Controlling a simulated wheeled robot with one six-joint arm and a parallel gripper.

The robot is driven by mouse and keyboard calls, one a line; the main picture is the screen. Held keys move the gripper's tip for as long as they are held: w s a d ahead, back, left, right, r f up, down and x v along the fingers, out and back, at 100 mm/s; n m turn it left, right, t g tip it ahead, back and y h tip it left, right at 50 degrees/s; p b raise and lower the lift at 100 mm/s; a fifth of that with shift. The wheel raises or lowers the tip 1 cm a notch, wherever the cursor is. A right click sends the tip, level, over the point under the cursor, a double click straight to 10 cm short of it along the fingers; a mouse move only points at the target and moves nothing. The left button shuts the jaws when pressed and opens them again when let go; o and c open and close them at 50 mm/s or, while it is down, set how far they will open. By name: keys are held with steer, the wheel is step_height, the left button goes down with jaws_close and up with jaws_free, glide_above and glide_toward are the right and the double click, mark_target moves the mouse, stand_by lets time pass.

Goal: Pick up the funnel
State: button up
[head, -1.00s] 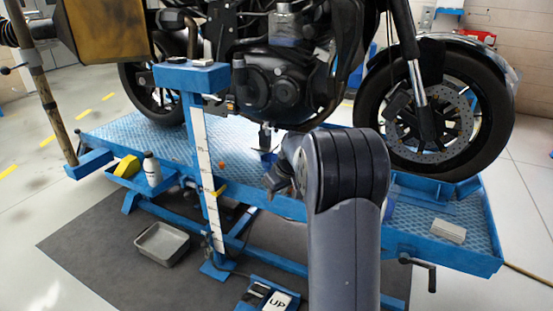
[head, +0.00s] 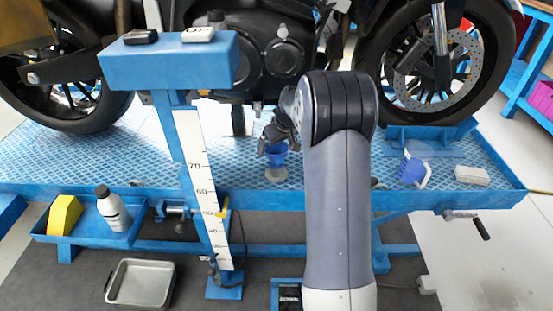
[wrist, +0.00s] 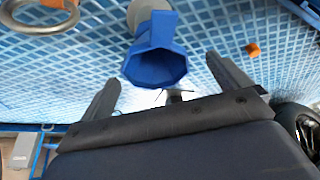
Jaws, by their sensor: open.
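A blue funnel (head: 277,151) is on the blue lift platform (head: 330,172), below the motorbike's engine. A grey round piece (head: 276,174) sits under it in the head view. In the wrist view the funnel (wrist: 155,60) shows its wide faceted mouth, with the grey piece (wrist: 148,12) beyond it. My gripper (wrist: 162,69) is open. Its two fingers show either side of the funnel's near edge, with visible gaps to both. In the head view my gripper (head: 277,138) is close to the funnel, and my arm partly hides the area beside it.
The motorbike (head: 275,65) stands over the platform. A blue post (head: 168,62) with a scale rises at left. A blue jug (head: 413,171) and pale block (head: 472,175) lie right. The wrist view shows a metal ring (wrist: 40,22) and orange piece (wrist: 253,49).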

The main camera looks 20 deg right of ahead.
mark_target(275, 150)
steer(key=x, duration=0.2)
steer(key=b+x, duration=0.1)
steer(key=x, duration=0.2)
steer(key=shift+w+d, duration=0.15)
steer(key=shift+d, duration=0.1)
steer(key=shift+r, duration=0.1)
steer(key=c, duration=1.1)
